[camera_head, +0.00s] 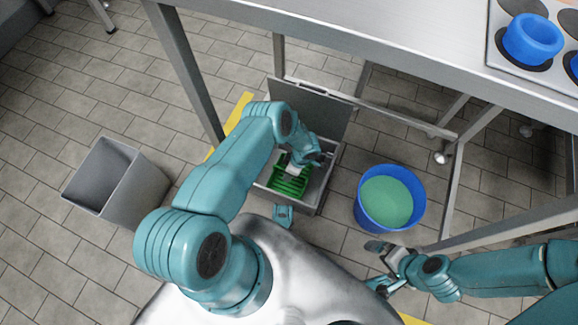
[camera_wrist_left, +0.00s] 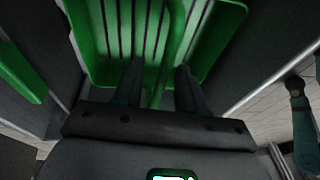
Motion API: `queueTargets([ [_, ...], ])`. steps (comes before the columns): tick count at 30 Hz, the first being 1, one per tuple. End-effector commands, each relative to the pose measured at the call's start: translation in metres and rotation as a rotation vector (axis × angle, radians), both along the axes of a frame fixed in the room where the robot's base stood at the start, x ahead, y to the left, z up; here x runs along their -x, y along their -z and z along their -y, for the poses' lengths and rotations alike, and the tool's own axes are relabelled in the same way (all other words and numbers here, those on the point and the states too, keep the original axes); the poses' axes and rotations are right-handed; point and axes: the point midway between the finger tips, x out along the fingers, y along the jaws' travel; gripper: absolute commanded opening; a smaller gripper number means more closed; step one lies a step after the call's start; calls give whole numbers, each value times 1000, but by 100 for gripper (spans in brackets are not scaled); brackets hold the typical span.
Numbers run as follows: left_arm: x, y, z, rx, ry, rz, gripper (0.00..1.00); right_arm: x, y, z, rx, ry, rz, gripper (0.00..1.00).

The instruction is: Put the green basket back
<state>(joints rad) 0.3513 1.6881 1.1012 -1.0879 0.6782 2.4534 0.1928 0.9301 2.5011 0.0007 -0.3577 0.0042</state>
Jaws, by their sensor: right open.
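The green basket (camera_head: 290,186) sits inside an open grey box (camera_head: 322,188) on the floor, partly hidden by my left arm. My left gripper (camera_head: 308,160) is low over the box, at the basket. In the left wrist view the slatted basket (camera_wrist_left: 100,30) fills the top, and its handle runs between the two fingers of my left gripper (camera_wrist_left: 160,80). The fingers stand apart with gaps beside the handle. My right gripper (camera_head: 383,265) is open and empty, below the blue bucket in the head view.
The box's lid (camera_head: 312,105) stands raised behind it. A blue bucket (camera_head: 362,212) with green contents stands to the right, a grey bin (camera_head: 115,180) to the left. A steel table (camera_head: 330,40) overhangs, its legs near.

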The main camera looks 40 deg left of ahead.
Motion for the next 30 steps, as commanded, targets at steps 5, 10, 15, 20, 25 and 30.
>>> queueTargets([
  [5,-10,-47,8,-1,3,3,40,4,-23,-4,-3,-17,-7,100],
  [10,-17,-82,16,-2,3,2,40,7,-35,-7,-5,-28,-12,100],
  [15,-21,-101,21,-2,1,0,40,8,-40,-8,-6,-33,-14,100],
  [20,-22,-106,22,-2,1,-1,40,9,-41,-8,-6,-34,-14,100],
  [25,-22,-105,22,-2,0,0,40,9,-41,-8,-6,-33,-15,100],
  [30,-22,-105,22,-2,0,0,40,9,-41,-8,-6,-33,-15,100],
])
